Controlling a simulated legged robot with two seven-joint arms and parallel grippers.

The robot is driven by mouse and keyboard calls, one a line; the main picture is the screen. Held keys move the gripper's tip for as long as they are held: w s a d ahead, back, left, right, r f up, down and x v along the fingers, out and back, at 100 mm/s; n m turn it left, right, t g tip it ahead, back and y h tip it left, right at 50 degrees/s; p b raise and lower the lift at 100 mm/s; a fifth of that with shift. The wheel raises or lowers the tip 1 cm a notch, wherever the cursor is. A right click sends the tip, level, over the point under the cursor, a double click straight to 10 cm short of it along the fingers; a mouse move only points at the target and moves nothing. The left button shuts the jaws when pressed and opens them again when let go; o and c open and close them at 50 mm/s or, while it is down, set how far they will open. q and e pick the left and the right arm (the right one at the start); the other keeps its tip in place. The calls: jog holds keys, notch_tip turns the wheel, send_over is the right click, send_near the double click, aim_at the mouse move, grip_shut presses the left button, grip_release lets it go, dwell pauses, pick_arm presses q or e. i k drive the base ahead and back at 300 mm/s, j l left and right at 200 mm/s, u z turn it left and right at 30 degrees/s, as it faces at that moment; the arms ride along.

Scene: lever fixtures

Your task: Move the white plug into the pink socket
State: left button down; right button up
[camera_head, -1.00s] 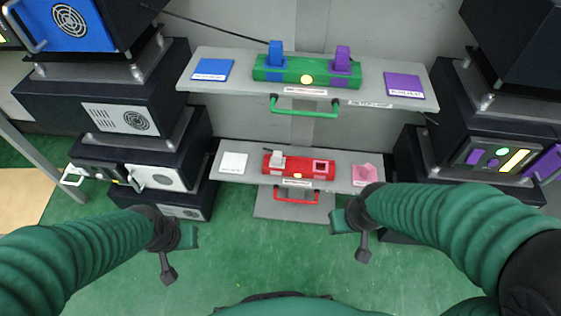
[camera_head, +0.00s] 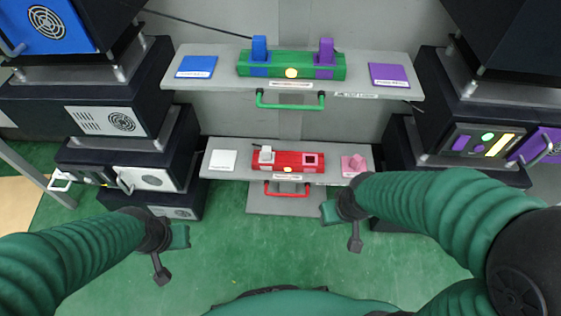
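The white plug (camera_head: 266,154) stands upright in the left end of the red block (camera_head: 288,163) on the lower shelf. The pink socket (camera_head: 310,160) is the square opening at the red block's right end and looks empty. My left gripper (camera_head: 170,256) is low at the left, apart from the shelf, with its fingers spread and nothing between them. My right gripper (camera_head: 341,229) is below the right part of the shelf in the picture, also spread and empty. Neither gripper touches the plug.
A red handle (camera_head: 287,192) is below the block. The upper shelf (camera_head: 216,92) holds a green block (camera_head: 291,64) with blue and purple plugs.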

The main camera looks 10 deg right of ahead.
aim_at(284, 160)
jog(key=i+j, duration=0.1)
jog(key=j, duration=0.9)
jog(key=i+j, duration=0.15)
jog(key=j, duration=0.35)
